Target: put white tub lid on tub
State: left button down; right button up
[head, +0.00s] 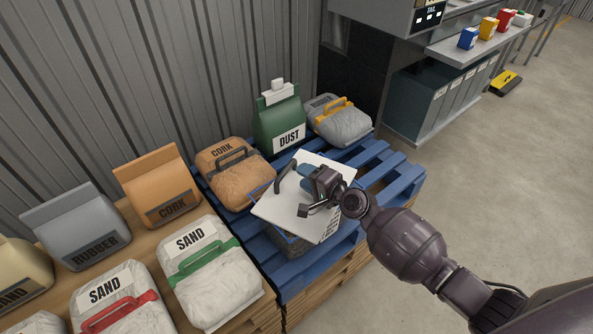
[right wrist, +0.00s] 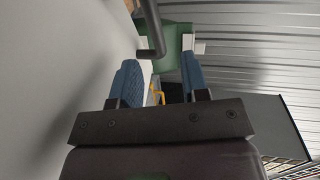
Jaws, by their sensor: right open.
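The white tub lid (head: 272,207) lies on top of the tub (head: 289,243), a dark grey tub on the blue pallet. The lid sits askew; a strip of blue shows past its left corner. A dark bar handle (head: 285,176) stands on the lid. My right gripper (head: 303,172) is over the lid beside the handle. In the right wrist view its blue fingers (right wrist: 160,80) are apart, with the handle (right wrist: 150,25) just beyond the tips and the pale lid (right wrist: 50,80) along the left. I cannot tell whether the lid is seated. My left gripper is not in view.
Behind the tub on the blue pallet (head: 379,183) stand a cork bag (head: 235,190), a green dust bag (head: 279,120) and a grey bag with a yellow handle (head: 341,128). Sand, rubber and cork bags crowd the left. A corrugated wall (head: 120,80) closes the back.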

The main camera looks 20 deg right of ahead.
jog(key=v, duration=0.5)
jog(key=shift+s+d, duration=0.15)
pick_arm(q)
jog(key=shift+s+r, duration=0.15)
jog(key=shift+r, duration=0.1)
pick_arm(e)
jog(key=shift+s+d+r, duration=0.15)
jog(key=shift+s+d, duration=0.05)
jog(key=shift+s, duration=0.3)
